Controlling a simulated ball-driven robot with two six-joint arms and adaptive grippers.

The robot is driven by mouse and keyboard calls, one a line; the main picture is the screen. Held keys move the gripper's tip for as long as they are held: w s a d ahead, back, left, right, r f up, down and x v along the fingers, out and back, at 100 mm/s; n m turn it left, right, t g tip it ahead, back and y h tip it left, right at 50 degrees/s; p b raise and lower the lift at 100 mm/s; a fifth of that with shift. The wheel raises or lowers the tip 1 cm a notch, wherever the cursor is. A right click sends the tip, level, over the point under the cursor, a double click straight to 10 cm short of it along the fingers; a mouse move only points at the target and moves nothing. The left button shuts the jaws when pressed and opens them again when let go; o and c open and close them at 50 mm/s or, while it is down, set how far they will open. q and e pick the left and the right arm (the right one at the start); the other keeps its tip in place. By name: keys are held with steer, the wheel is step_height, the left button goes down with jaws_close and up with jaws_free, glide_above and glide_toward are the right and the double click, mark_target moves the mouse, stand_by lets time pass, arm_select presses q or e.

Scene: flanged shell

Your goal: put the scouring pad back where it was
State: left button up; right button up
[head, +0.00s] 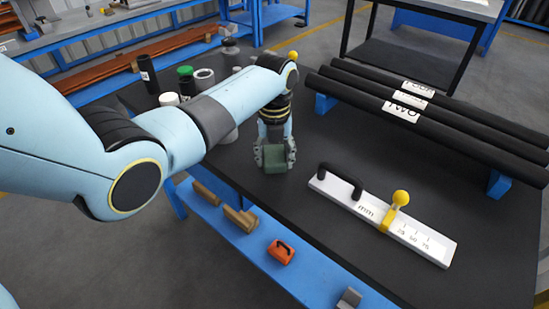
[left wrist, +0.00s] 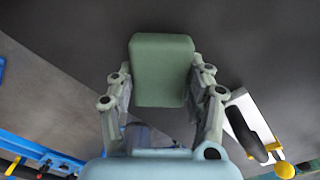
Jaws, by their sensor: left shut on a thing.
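The scouring pad (head: 275,158) is a green block in the head view. My left gripper (head: 275,150) is shut on it, with a finger on each side. In the left wrist view the pad (left wrist: 162,70) sits between the fingertips of the left gripper (left wrist: 160,90). The gripper points down over the dark table top (head: 300,240), near its front-left edge. I cannot tell whether the pad touches the table. My right gripper is not in view.
A white measuring bar (head: 432,250) with a black handle and yellow knob lies right of the pad. Black tubes (head: 450,115) rest on blue supports behind. Bottles and jars, one with a green cap (head: 185,71), stand at the left. A blue lower shelf (head: 310,275) holds small items.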

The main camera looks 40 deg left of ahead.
mark_target(274, 155)
arm_select(q)
steer(key=shift+f, duration=0.35)
steer(key=shift+f, duration=0.15)
steer(key=o, duration=1.1)
step_height(274, 155, up, 12)
steer(key=shift+r+p, duration=0.2)
steer(key=shift+p, duration=0.1)
